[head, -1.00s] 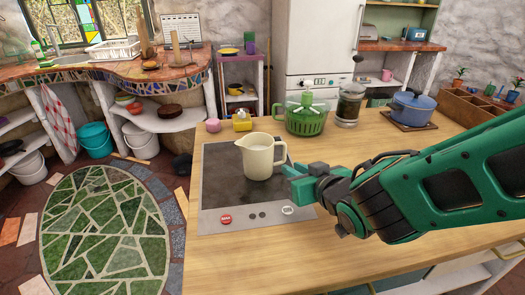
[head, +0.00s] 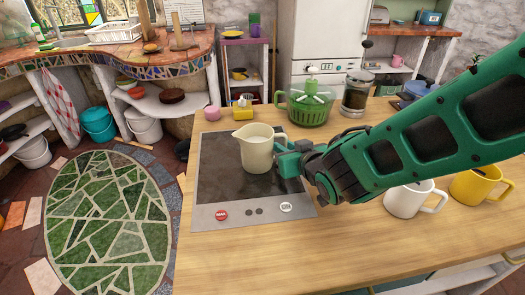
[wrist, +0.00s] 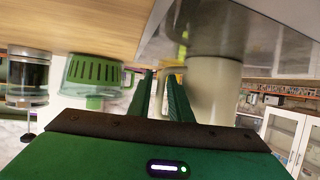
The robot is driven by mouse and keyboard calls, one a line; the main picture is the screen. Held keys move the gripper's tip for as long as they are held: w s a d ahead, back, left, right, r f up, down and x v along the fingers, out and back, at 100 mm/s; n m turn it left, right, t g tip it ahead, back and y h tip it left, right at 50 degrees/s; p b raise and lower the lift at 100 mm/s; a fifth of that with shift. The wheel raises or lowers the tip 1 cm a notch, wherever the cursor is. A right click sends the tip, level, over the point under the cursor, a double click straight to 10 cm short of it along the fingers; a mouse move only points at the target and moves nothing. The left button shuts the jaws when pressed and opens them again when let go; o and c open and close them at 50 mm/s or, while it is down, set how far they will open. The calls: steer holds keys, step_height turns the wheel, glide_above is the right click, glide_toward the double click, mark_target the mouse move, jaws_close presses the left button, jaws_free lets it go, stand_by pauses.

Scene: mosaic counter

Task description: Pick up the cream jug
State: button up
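The cream jug (head: 256,150) stands upright on the dark glass hob, its spout to the left and its handle to the right. My gripper (head: 288,160) is at the jug's right side, by the handle. In the wrist view, the jug (wrist: 214,98) is just right of the fingers, and its handle shows at the fingertips. My gripper (wrist: 160,92) is open, with a gap between its two fingers. I cannot tell whether the handle lies fully between them.
The hob (head: 214,185) lies on the wooden counter (head: 350,245). Behind are a green colander (head: 306,108) and a glass press (head: 356,95). A white mug (head: 405,200) and a yellow mug (head: 474,186) stand right, below my arm. The front counter is clear.

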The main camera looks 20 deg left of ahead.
steer(key=shift+x, duration=1.85)
steer(key=shift+c, duration=0.3)
jaws_close()
